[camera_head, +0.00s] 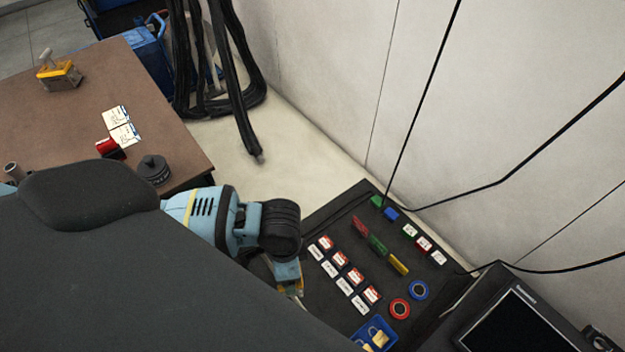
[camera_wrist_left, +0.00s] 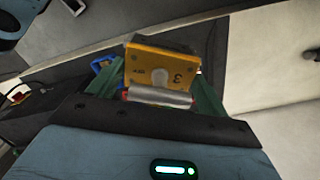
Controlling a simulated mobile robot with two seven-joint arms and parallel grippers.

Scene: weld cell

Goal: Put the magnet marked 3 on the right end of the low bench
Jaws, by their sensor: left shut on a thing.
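In the left wrist view, a yellow-orange block magnet (camera_wrist_left: 165,72) with a dark top carries the mark 3, seen upside down. Its silver bar handle (camera_wrist_left: 160,97) lies between the green fingers of my left gripper (camera_wrist_left: 158,90), which is shut on it. A second yellow magnet (camera_head: 60,75) with an upright handle stands on the brown table. I cannot identify the low bench. My right gripper is not in view.
The brown table (camera_head: 185,135) also holds white labelled cards (camera_head: 120,125), a red-and-black item (camera_head: 107,148) and a round black item (camera_head: 154,169). Black cables (camera_head: 205,80) hang near the wall. A screen (camera_head: 515,325) stands lower right.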

